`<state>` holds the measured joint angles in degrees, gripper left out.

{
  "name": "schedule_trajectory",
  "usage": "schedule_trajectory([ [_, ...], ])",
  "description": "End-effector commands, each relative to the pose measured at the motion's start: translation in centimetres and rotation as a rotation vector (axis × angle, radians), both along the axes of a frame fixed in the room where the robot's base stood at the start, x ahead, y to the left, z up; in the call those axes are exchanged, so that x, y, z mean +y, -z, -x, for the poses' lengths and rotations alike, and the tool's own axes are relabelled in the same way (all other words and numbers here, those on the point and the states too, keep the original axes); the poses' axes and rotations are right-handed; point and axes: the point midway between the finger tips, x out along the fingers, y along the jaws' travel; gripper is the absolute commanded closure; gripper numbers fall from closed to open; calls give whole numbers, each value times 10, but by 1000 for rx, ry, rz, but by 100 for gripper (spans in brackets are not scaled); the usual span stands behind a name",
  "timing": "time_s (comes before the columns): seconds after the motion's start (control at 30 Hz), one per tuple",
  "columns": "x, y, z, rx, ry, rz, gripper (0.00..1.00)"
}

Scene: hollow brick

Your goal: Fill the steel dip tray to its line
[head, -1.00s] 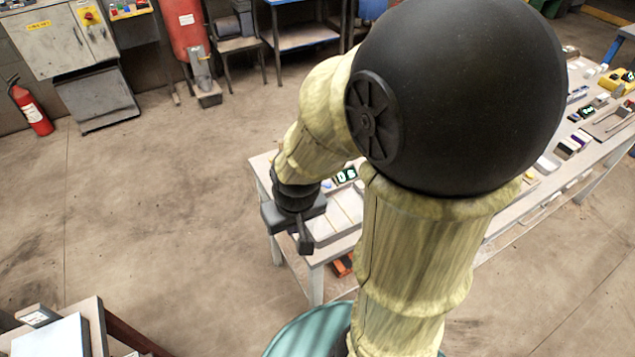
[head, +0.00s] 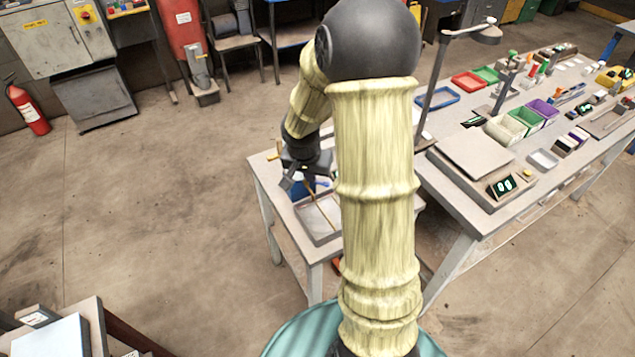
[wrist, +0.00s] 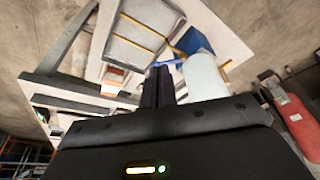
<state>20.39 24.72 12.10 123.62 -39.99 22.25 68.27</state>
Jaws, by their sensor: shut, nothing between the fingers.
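The steel dip tray (head: 322,233) is a shallow rectangular pan on the small table, partly behind my arm in the head view. The wrist view shows a grey-rimmed tray (wrist: 128,54) with a thin brown stick across it. Whether it holds liquid, and its line, I cannot make out. My gripper (head: 287,184) is above the table's left part, beside the tray. Its dark fingers (wrist: 159,72) are together and empty. A white cylinder (wrist: 205,78) and a blue block-like thing (wrist: 193,42) show just right of the fingertips in the wrist view.
The small table (head: 262,185) adjoins a long bench with a scale (head: 475,160), a lamp (head: 435,70) and several coloured bins (head: 525,118). A red extinguisher (head: 28,110) stands at the far left. The floor (head: 150,220) left of the table is clear.

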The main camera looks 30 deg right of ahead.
Motion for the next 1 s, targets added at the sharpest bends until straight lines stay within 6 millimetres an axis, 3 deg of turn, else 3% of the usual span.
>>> schedule_trajectory([
  [0.27, 0, 0, 0, 0, 1, 0, 100],
  [0.47, -2, 12, -2, 1, 0, 0, 100],
  [1.0, -19, 100, -22, 3, -3, -1, 100],
])
